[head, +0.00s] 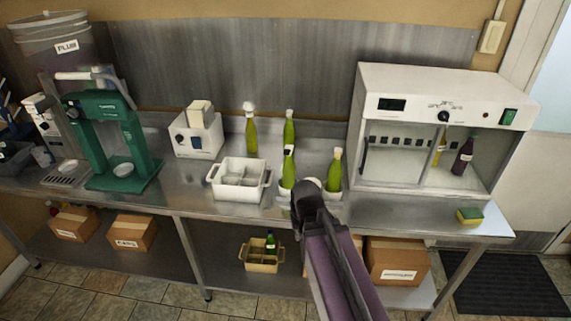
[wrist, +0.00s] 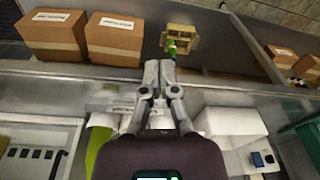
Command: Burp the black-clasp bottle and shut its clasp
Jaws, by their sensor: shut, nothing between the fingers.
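Several green bottles with pale stoppers stand on the steel counter. The front middle bottle (head: 287,174) has a dark mark at its neck, which looks like the black clasp; whether the clasp is open or shut is too small to tell. Another green bottle (head: 334,172) stands to its right, and two more, a back left one (head: 251,138) and a back middle one (head: 289,132), stand behind. My gripper (wrist: 160,70) is shut and empty in the wrist view, over the counter's front edge. Part of a green bottle (wrist: 101,150) shows at its lower left there. In the head view my arm hides the gripper's fingers.
A white divided tub (head: 238,197) stands left of the bottles. A white cabinet (head: 420,82) with a glass front stands to the right. A yellow sponge (head: 470,215) lies near the right edge. A tan crate (head: 263,264) holding a small green bottle is on the lower shelf.

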